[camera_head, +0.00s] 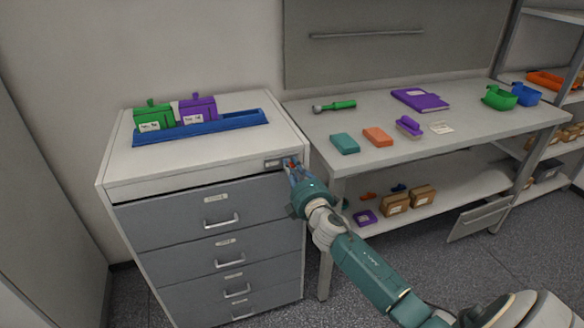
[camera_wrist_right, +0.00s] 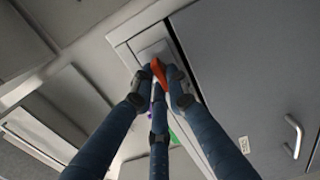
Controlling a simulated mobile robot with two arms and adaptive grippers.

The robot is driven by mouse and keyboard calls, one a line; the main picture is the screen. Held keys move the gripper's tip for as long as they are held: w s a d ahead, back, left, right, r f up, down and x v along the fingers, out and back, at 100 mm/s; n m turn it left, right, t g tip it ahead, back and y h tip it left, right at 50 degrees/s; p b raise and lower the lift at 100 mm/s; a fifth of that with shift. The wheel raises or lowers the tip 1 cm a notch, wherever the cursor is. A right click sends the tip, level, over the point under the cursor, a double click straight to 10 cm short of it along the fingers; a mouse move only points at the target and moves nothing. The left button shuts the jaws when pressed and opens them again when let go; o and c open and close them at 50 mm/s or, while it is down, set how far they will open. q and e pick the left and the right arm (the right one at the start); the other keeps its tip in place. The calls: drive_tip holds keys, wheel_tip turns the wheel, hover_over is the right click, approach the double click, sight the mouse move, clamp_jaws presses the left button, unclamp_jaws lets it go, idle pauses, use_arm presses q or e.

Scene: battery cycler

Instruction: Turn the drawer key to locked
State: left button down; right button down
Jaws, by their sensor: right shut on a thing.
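The drawer cabinet (camera_head: 165,225) stands at the left in the head view, with a pale top and several grey drawers. The drawer key is an orange-red piece at the cabinet's upper right front corner; in the right wrist view the key (camera_wrist_right: 158,72) shows between the fingertips. My right gripper (camera_head: 291,166) is at that corner, its fingers shut on the key. It also shows in the right wrist view (camera_wrist_right: 157,82). The lock behind the key is mostly hidden by the fingers, so I cannot tell the key's exact angle. My left gripper is not in view.
A blue tray (camera_head: 200,130) with a green and a purple box lies on the cabinet. A workbench (camera_head: 460,140) to the right holds a flashlight, purple book, teal and orange blocks and bins.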

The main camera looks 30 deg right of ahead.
drive_tip(key=c, duration=1.7)
unclamp_jaws()
drive_tip(key=v, duration=1.2)
drive_tip(key=shift+s+f, duration=0.1)
